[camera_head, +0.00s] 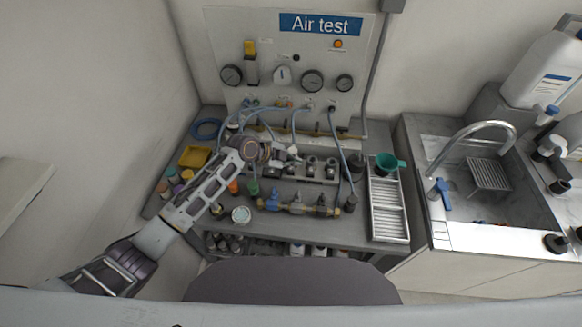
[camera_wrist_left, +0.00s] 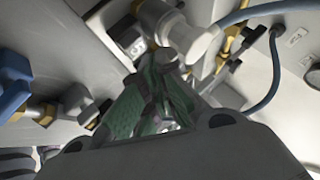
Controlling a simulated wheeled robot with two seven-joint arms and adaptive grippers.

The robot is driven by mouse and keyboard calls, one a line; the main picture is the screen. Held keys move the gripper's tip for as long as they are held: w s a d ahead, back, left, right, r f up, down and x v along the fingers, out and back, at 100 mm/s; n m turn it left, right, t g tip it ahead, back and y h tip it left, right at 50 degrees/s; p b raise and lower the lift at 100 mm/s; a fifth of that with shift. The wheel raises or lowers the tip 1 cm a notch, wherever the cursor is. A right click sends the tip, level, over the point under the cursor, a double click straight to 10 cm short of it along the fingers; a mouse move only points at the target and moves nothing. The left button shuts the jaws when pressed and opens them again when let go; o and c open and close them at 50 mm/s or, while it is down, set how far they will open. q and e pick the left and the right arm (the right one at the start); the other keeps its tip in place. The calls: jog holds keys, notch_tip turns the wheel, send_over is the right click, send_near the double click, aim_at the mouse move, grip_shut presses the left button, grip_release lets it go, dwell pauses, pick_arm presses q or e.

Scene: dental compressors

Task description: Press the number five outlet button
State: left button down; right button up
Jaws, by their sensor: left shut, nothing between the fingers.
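My left gripper (camera_head: 281,158) is over the bench in front of the air test panel (camera_head: 290,60), among the fittings and hoses. In the left wrist view its greenish fingers (camera_wrist_left: 158,98) are shut with nothing between them. A pale round knob-like fitting (camera_wrist_left: 192,38) is close beyond the fingertips; I cannot tell whether they touch it. A row of outlet fittings (camera_head: 313,168) stands to the right of the gripper in the head view. No number five is legible, so I cannot tell which button is the fifth. My right gripper is not in view.
Blue hoses (camera_head: 333,125) run from the panel to the bench. A brass manifold with a blue valve (camera_head: 296,208) lies at the front. A yellow tray (camera_head: 195,157) is on the left. A white rack (camera_head: 388,236) and a sink (camera_head: 490,205) are on the right.

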aim_at(292, 170)
pick_arm(q)
jog(key=shift+f, duration=0.1)
dwell(0.6)
jog(key=shift+f+b, duration=0.35)
jog(key=shift+f+b, duration=0.35)
jog(key=shift+f, duration=0.15)
dwell(1.2)
jog(key=shift+r, duration=0.15)
jog(key=shift+r+p, duration=0.6)
jog(key=shift+r, duration=0.3)
jog(key=shift+r+p, duration=1.75)
jog(key=shift+r, duration=0.65)
jog(key=shift+s+f, duration=0.1)
jog(key=shift+s, duration=0.05)
